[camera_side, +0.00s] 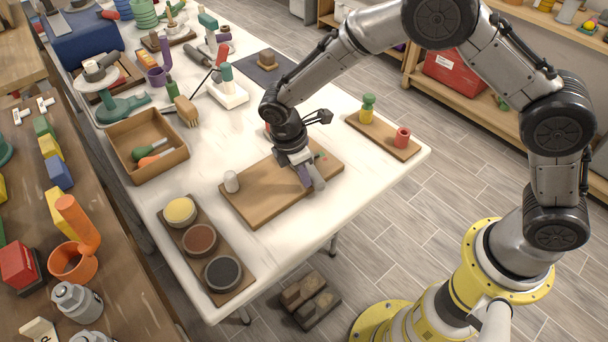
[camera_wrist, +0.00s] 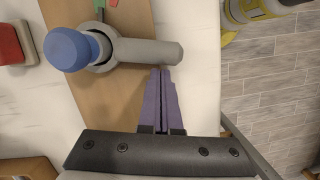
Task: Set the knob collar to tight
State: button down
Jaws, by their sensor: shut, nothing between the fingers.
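In the wrist view, a blue knob (camera_wrist: 73,48) stands on a tan board (camera_wrist: 120,100). A grey collar (camera_wrist: 104,38) lies around a post beside the knob, and its thick grey handle (camera_wrist: 150,52) points right. My gripper (camera_wrist: 161,70) is shut and empty, its purple fingertips at the handle's lower edge near the free end. I cannot tell whether they touch it. In the side view my gripper (camera_side: 306,184) is low over the board (camera_side: 265,200), beside the grey handle (camera_side: 317,178). My wrist hides most of the knob there.
A green mark (camera_wrist: 114,3) is at the top edge of the wrist view. A tray with three round pots (camera_side: 200,240) lies front left. A small board with a red cup (camera_side: 402,138) is at right.

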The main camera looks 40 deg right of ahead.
jog(key=shift+s+d+f+n, duration=0.15)
jog(key=shift+s+d+n, duration=0.2)
jog(key=shift+d, duration=0.35)
